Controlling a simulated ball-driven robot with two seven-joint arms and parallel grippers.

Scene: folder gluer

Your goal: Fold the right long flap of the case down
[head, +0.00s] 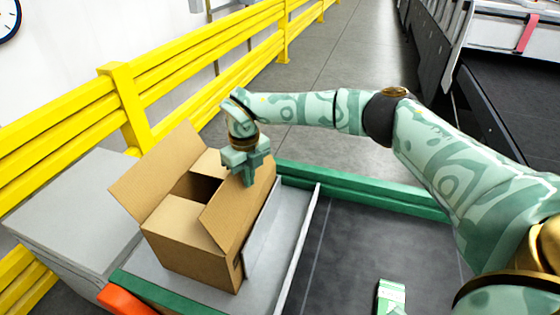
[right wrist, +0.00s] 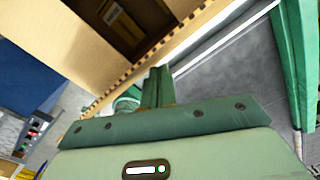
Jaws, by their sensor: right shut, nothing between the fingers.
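The case (head: 190,251), an open brown cardboard box, stands on a grey bed. Its left long flap (head: 155,172) stands up, leaning outward. Its short flaps lie inward, with a dark gap between them. The right long flap (head: 225,208) is raised and slanted. My right gripper (head: 248,182) is shut and empty at this flap's upper edge and hides part of it. In the right wrist view, the shut fingers (right wrist: 157,88) are close to the corrugated flap edge (right wrist: 150,58); I cannot tell whether they touch.
A green rail (head: 370,190) runs behind the bed, and a pale metal strip (head: 300,250) runs right of the case. A yellow guard rail (head: 190,65) stands behind at the left. A grey block (head: 70,215) is left of the case. The dark surface (head: 350,250) at right is mostly clear.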

